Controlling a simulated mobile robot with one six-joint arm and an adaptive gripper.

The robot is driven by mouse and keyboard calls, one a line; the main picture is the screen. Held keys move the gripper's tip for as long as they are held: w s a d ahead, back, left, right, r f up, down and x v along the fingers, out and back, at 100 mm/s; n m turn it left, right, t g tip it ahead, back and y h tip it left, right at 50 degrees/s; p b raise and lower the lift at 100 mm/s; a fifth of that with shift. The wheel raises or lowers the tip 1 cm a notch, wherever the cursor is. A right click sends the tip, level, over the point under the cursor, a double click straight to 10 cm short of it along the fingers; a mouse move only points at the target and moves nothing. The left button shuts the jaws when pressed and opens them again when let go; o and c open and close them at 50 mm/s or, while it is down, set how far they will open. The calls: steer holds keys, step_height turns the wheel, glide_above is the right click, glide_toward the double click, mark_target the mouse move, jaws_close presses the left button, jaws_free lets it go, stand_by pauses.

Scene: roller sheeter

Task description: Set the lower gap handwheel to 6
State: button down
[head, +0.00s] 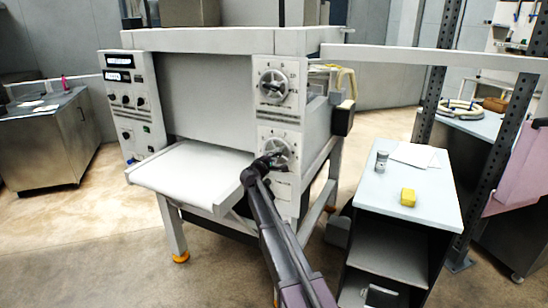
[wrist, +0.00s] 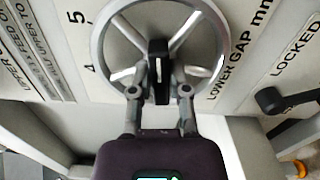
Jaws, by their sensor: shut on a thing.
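The lower gap handwheel (head: 283,142) is a silver spoked wheel on the lower right panel of the sheeter. In the wrist view its silver rim (wrist: 104,22) surrounds a black central grip (wrist: 158,48) with a white line on it. My gripper (wrist: 158,84) is shut on this black grip, one finger on each side. It also shows in the head view (head: 268,160), in front of the wheel and hiding part of it. The dial numbers 5 and 4 (wrist: 76,17) show left of the wheel. The label LOWER GAP mm (wrist: 238,50) is on the right. The exact reading cannot be told.
A black lever (wrist: 270,100) stands beside the word LOCKED, right of the wheel. The similar upper handwheel (head: 275,85) is above. A white feed table (head: 190,172) juts out left of my arm. A cabinet with a yellow block (head: 408,197) stands at right.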

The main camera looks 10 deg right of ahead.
steer(key=shift+n, duration=2)
steer(key=shift+r, duration=0.1)
steer(key=c, duration=0.6)
jaws_free()
steer(key=v, duration=1.2)
steer(key=shift+d, duration=0.1)
